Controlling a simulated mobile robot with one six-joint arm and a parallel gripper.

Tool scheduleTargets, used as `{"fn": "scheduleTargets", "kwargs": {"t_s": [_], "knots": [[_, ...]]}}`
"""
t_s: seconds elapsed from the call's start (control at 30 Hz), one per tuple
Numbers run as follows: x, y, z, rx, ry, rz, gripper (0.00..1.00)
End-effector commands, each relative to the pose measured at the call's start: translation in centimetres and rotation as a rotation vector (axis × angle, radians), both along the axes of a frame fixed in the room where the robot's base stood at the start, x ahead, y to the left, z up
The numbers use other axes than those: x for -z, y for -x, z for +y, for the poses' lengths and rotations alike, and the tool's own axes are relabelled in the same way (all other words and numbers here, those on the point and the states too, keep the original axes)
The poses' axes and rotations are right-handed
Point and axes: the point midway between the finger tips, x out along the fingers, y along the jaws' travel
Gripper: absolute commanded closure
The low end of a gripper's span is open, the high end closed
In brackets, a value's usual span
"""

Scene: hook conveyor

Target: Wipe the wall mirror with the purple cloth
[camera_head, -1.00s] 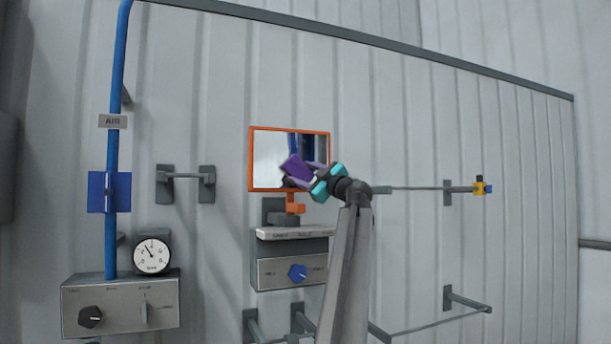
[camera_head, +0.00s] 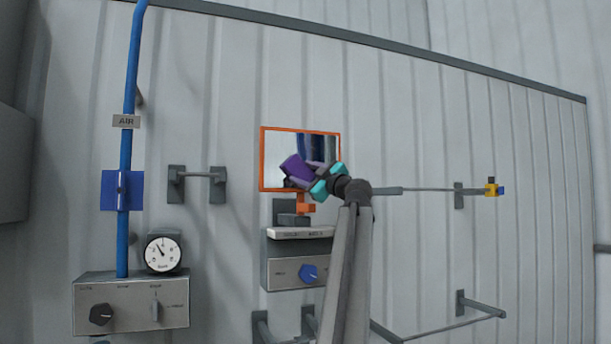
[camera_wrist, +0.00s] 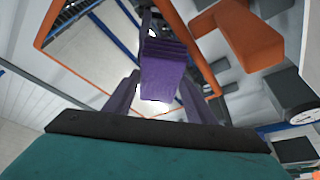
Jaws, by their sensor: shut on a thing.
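The wall mirror (camera_head: 281,149) has an orange frame and hangs on the ribbed wall on an orange bracket. In the wrist view the mirror (camera_wrist: 95,55) fills the upper left, tilted. The purple cloth (camera_head: 295,168) is a folded block in front of the lower middle of the mirror. My gripper (camera_head: 310,175), with teal parts, is shut on the cloth, and the cloth (camera_wrist: 163,72) shows between the fingers in the wrist view. Its reflection seems to show behind it. I cannot tell whether the cloth touches the glass. My arm and the cloth hide the mirror's lower right part.
Below the mirror is a grey box with a blue knob (camera_head: 308,273). To the left are a grey handle (camera_head: 197,178), a round gauge (camera_head: 163,254), a blue pipe (camera_head: 127,150) and a control box (camera_head: 130,305). A rod with a yellow end (camera_head: 491,190) extends at right.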

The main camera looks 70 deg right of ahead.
Motion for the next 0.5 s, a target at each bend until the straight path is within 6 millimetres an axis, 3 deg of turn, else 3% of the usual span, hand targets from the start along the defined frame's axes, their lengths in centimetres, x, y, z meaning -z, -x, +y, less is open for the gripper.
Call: {"fn": "scheduleTargets", "kwargs": {"t_s": [0.5], "knots": [[0.2,-1.9,1.4,-0.001,0.001,0.0,0.68]]}}
